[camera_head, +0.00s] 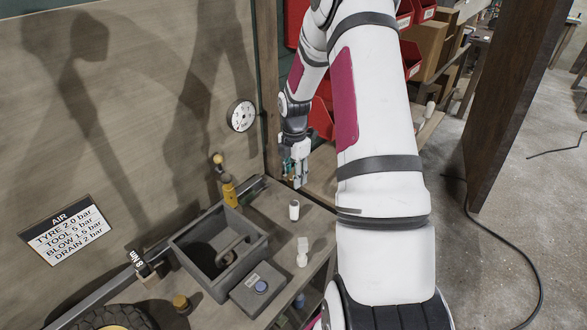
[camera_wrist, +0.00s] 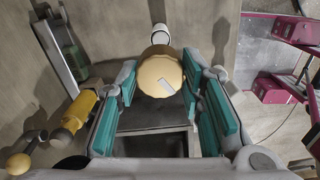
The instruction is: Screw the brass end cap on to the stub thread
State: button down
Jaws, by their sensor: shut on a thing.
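The brass end cap (camera_wrist: 161,76) is round and tan, with a small pale rectangular mark on its face. It sits between the teal finger pads of my gripper (camera_wrist: 163,92) in the wrist view, and the gripper is shut on it. The cap is too small to make out there. I cannot pick out the stub thread with certainty in either view.
A dark grey bin (camera_head: 252,243) stands on the bench, with a yellow fitting (camera_head: 229,191) and a brass knob (camera_head: 218,159) behind it. White pieces (camera_head: 294,211) stand to its right. A gauge (camera_head: 241,116) is on the wall. A tyre (camera_head: 105,318) lies front left.

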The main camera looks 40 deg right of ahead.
aim_at(294, 203)
jog(key=shift+f+b, duration=0.6)
jog(key=shift+f, duration=3.55)
jog(key=shift+f, duration=0.4)
jog(key=shift+f, duration=0.35)
jog(key=shift+f, duration=0.35)
jog(key=c, duration=1)
grip_release()
notch_tip(294, 203, up, 12)
